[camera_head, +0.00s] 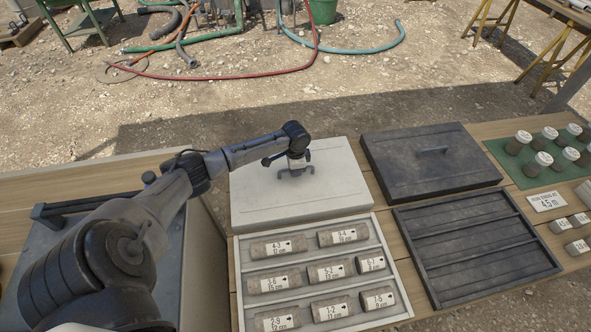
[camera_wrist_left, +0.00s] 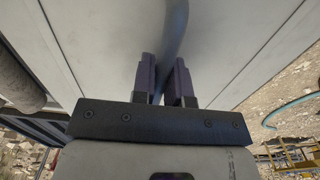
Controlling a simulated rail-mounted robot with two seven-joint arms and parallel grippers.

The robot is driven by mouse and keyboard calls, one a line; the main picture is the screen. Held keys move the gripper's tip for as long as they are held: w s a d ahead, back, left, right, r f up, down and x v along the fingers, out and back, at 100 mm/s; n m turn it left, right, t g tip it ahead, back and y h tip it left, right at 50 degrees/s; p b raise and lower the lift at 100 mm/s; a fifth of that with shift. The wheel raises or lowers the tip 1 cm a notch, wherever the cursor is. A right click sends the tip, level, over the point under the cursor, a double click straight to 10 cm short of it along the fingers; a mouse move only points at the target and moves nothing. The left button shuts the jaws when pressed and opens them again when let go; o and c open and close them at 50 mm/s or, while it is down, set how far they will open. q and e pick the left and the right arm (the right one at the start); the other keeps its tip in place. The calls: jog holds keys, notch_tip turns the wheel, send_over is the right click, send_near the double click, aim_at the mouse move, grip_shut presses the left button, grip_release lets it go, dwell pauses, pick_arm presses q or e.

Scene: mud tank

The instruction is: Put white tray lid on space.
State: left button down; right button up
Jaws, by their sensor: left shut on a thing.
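The white tray lid (camera_head: 338,188) is a pale flat panel with a grey handle, just behind the white tray (camera_head: 237,285) in the head view. My left gripper (camera_head: 296,168) comes down over the lid's middle and is shut on its handle. In the left wrist view, the gripper's two fingers (camera_wrist_left: 165,82) close around the curved grey handle, with the pale lid (camera_wrist_left: 95,40) filling the background. I cannot tell whether the lid rests on the table or is slightly raised. The white tray is uncovered and holds several labelled core pieces. My right gripper is not in view.
A dark lid (camera_head: 405,178) with a handle lies right of the white lid. An empty dark tray (camera_head: 480,250) stands in front of it. A green mat (camera_head: 511,173) with several capped jars and a label card (camera_head: 547,201) are at the right. Wooden tabletop shows between.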

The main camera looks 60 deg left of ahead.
pick_arm(q)
jog(key=shift+w, duration=0.1)
jog(key=c, duration=1.1)
grip_release()
notch_tip(320, 180, up, 12)
jog(key=p, duration=0.2)
jog(key=shift+p, duration=0.35)
